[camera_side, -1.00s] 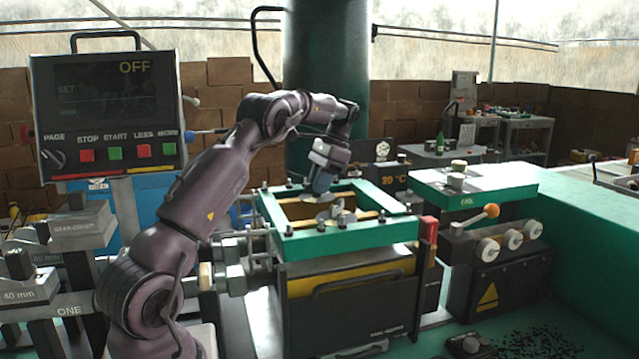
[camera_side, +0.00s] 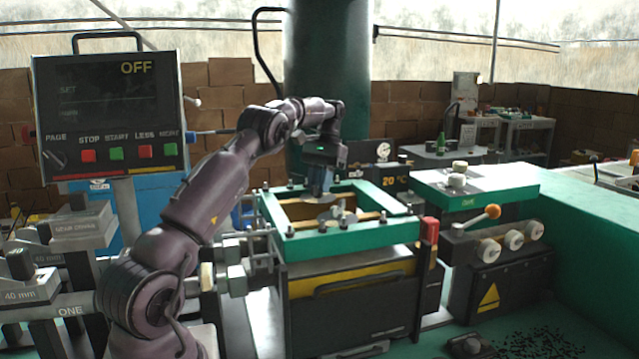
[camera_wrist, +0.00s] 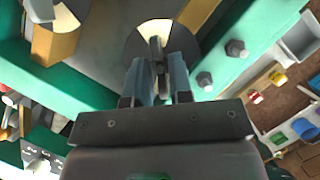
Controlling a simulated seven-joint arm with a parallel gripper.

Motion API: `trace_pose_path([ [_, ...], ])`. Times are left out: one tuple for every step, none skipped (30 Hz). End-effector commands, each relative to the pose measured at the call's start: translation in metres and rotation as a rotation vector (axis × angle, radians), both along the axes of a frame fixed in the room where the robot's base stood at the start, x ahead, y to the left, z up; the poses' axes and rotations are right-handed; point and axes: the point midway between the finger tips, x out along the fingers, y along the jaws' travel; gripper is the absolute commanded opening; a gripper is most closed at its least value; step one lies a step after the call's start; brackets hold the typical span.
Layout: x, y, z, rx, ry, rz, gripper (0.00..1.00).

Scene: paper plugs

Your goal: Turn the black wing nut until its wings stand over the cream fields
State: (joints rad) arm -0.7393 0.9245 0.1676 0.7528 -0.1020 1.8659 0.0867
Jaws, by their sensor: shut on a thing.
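The black wing nut (camera_wrist: 155,46) shows in the wrist view between the fingers of my gripper (camera_wrist: 160,66), which are shut on it. The visible wing points up in the picture, toward a cream field (camera_wrist: 153,28) of the round disc beneath. Darker grey fields (camera_wrist: 183,38) lie to the sides. The nut's rear part and the disc's lower part are hidden by the fingers. In the side view my gripper (camera_side: 319,193) reaches down inside the green frame (camera_side: 352,240), and the nut is too small to make out.
A second disc (camera_wrist: 68,22) with a grey part on it lies at the upper left of the wrist view. Bolts (camera_wrist: 236,48) stand up from the green frame's rim close to my gripper. A control panel (camera_side: 110,115) stands left, and a green-topped box (camera_side: 475,185) right.

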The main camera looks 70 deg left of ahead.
Motion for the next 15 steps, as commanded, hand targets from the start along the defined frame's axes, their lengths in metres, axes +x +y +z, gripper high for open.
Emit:
trace_pose_path([
  [0.0004, -0.0002, 0.0012, 0.002, -0.002, 0.007, 0.0],
  [0.0004, -0.0002, 0.0012, 0.002, -0.003, 0.009, 0.0],
  [0.0003, -0.0001, 0.0012, 0.002, -0.002, 0.012, 0.0],
  [0.0003, -0.0001, 0.0012, 0.001, -0.003, 0.013, 0.0],
  [0.0004, -0.0001, 0.0013, 0.002, -0.003, 0.014, 0.0],
  [0.0003, -0.0001, 0.0012, 0.002, -0.002, 0.015, 0.0],
  [0.0004, -0.0001, 0.0013, 0.002, -0.002, 0.015, 0.0],
  [0.0004, -0.0001, 0.0013, 0.002, -0.002, 0.015, 0.0],
  [0.0004, -0.0001, 0.0013, 0.002, -0.002, 0.015, 0.0],
  [0.0004, 0.0, 0.0013, 0.002, -0.002, 0.015, 0.0],
  [0.0004, 0.0, 0.0013, 0.002, -0.002, 0.015, 0.0],
  [0.0005, -0.0001, 0.0013, 0.002, -0.003, 0.014, 0.0],
  [0.0004, 0.0, 0.0013, 0.002, -0.003, 0.014, 0.0],
  [0.0004, 0.0, 0.0013, 0.002, -0.003, 0.014, 0.0],
  [0.0004, 0.0, 0.0013, 0.002, -0.003, 0.014, 0.22],
])
